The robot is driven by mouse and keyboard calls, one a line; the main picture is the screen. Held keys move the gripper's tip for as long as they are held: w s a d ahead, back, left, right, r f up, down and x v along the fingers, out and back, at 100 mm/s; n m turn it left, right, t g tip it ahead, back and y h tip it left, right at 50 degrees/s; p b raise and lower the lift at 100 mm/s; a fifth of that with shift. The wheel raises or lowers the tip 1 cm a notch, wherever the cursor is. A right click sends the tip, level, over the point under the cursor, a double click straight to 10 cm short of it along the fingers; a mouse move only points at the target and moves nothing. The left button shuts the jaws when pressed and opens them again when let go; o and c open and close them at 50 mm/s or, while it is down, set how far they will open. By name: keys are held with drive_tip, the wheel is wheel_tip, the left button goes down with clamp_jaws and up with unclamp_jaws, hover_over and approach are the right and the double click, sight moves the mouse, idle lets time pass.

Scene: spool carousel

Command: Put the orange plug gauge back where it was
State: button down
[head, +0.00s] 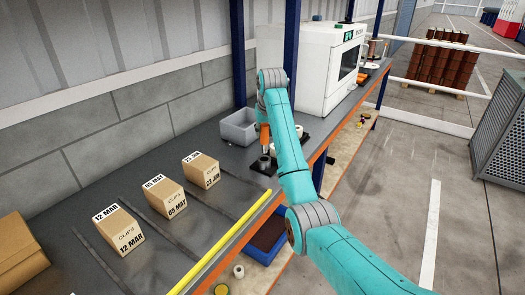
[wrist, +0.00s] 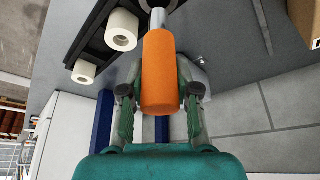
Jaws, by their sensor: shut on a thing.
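The orange plug gauge (wrist: 172,72) is between the two fingers of my gripper (wrist: 160,92), which is shut on its orange handle. Its bare metal end (wrist: 157,19) points away from my gripper in the wrist view, toward the dark fixture at the top edge. In the head view the orange handle (head: 264,133) shows beside my arm, above a small grey round part (head: 263,161) on the bench. Whether the metal end touches or enters anything there cannot be told.
White spools (wrist: 122,29) sit on a dark rack (wrist: 97,40) near the gauge. A grey bin (head: 238,128) stands to the left of my gripper. A white machine (head: 325,65) stands behind. Several dated boxes (head: 119,228) line the bench at left.

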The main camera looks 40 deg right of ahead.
sight(264, 147)
drive_tip(key=shift+f, duration=3.25)
drive_tip(key=c, duration=0.8)
unclamp_jaws()
drive_tip(key=shift+f, duration=0.15)
drive_tip(key=shift+c, duration=0.2)
drive_tip(key=v, duration=1.2)
